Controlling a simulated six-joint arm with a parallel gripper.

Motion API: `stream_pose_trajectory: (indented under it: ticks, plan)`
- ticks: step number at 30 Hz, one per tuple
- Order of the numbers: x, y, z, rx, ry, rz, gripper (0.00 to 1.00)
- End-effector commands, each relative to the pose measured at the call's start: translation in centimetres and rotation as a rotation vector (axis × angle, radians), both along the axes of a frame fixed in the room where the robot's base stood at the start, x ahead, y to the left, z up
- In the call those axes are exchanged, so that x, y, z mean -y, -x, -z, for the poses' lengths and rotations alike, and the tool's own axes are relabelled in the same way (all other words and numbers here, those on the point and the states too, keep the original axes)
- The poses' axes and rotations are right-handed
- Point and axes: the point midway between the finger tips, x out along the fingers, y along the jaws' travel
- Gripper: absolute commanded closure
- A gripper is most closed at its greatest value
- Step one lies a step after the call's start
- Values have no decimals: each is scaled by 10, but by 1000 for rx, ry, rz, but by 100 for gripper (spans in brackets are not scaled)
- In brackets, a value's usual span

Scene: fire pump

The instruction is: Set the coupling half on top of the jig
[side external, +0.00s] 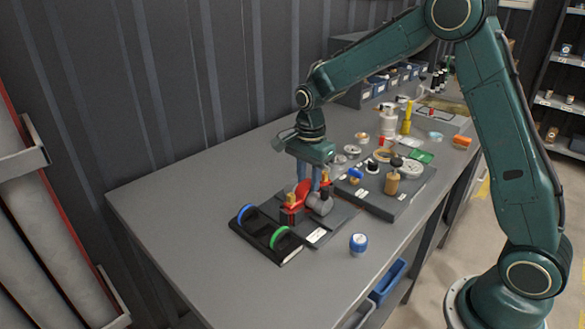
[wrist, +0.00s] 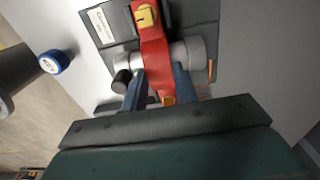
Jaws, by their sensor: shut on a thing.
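The red coupling half (side external: 304,189) is an arched piece, held between the two blue-grey fingers of my gripper (side external: 310,180). In the wrist view the coupling half (wrist: 155,52) crosses over a grey cylinder of the jig (wrist: 193,51), which shows on both sides of it. My gripper (wrist: 158,76) is shut on its red sides. A brass-coloured block (wrist: 147,16) shows at its far end. In the side view the jig's grey cylinder (side external: 322,204) sits low beside it on a dark plate. Whether the coupling half rests on the jig is hidden.
A black holder with a blue ring (side external: 246,213) and a green ring (side external: 279,238) stands at front left. A blue-and-white jar (side external: 358,244) stands at front right. A dark tray (side external: 385,196) with several parts lies behind right. The left tabletop is clear.

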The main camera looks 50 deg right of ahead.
Motion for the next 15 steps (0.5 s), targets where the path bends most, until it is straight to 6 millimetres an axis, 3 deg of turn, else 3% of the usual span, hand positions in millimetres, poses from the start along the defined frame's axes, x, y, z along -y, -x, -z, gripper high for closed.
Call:
stream_pose_trajectory:
  ticks: [15]
  plan:
    - [0, 0, 4, 2, 0, 0, 98]
